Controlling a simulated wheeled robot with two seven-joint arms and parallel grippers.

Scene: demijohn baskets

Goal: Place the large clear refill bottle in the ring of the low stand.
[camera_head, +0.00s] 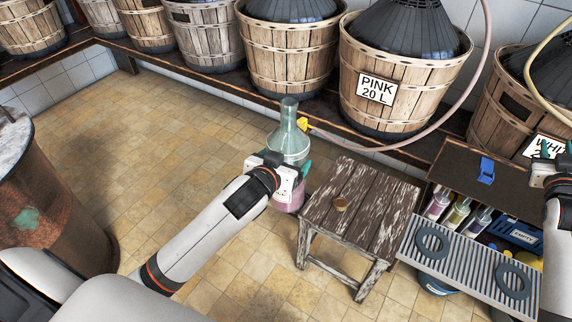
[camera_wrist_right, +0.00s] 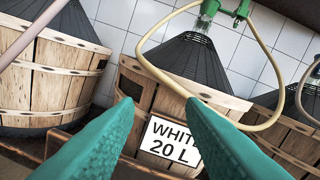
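A large clear bottle (camera_head: 288,148) with a narrow neck and pink liquid low in it is upright left of the stool in the head view. My left gripper (camera_head: 290,172) is at its middle and hides part of it; one green finger shows at the bottle's right side. Whether it is closed on the glass is hidden. Two dark flat rings, a left one (camera_head: 432,259) and a right one (camera_head: 513,296), lie on a low grey slatted stand (camera_head: 468,268). My right gripper (camera_head: 551,150) is at the right edge above it; its fingers (camera_wrist_right: 165,135) are apart and empty.
A weathered stool (camera_head: 365,205) with a small cork-like piece (camera_head: 340,205) stands between bottle and stand. A hose with a yellow tap (camera_head: 303,125) hangs by the bottle neck. Several basketed demijohns line the back shelf. A rusty barrel (camera_head: 60,215) is at left. Small bottles (camera_head: 457,212) stand behind the rings.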

